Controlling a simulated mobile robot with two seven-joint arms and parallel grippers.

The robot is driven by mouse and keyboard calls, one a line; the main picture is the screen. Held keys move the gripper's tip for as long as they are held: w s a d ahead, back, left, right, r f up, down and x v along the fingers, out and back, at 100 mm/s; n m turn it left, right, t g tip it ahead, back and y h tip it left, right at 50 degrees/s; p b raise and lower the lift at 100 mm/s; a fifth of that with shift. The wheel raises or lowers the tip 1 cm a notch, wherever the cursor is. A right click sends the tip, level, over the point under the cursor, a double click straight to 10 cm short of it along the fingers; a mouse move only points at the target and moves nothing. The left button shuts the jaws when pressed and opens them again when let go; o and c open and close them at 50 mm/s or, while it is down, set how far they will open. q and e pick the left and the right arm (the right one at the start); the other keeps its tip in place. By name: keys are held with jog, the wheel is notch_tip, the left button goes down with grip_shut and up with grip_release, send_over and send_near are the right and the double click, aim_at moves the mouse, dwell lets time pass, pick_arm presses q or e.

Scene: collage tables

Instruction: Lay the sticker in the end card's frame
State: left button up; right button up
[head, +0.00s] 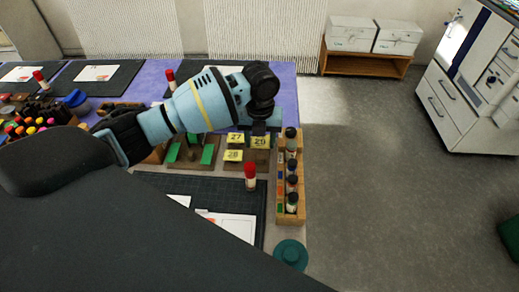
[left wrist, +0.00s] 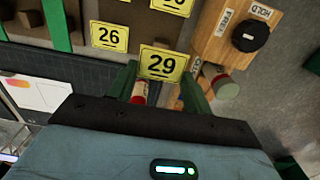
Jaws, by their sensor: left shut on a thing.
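The yellow sticker marked 29 (left wrist: 163,63) is between the green fingers of my left gripper (left wrist: 160,85), which is shut on it. In the head view the sticker (head: 260,142) shows below the dark wrist of my left gripper (head: 259,129), at the right side of the wooden sticker holder (head: 240,165). I cannot tell whether it still touches the holder. A white card (head: 232,228) lies on the dark mat in front; my body hides part of it, and its frame cannot be made out. The card also shows in the left wrist view (left wrist: 35,92). My right gripper is out of view.
Other yellow stickers (head: 236,138) sit beside the held one. A red-capped tube (head: 250,178) stands on the dark mat (head: 190,186). A wooden rack of bottles (head: 280,212) lines the table's right edge, with a teal round object (head: 290,254) nearer.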

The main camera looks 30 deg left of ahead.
aim_at(260, 145)
pick_arm(q)
notch_tip(260, 145, up, 4)
jog(key=shift+r, duration=0.15)
jog(key=shift+s, duration=0.1)
jog(key=s+d+r+n, duration=0.2)
jog(key=s+n, duration=0.5)
jog(key=n, duration=0.8)
jog(key=s+d+r+n, duration=0.2)
jog(key=s+n, duration=0.6)
jog(key=n, duration=0.7)
jog(key=shift+d+n, duration=0.25)
jog(key=shift+n, duration=0.15)
jog(key=shift+d+r, duration=0.1)
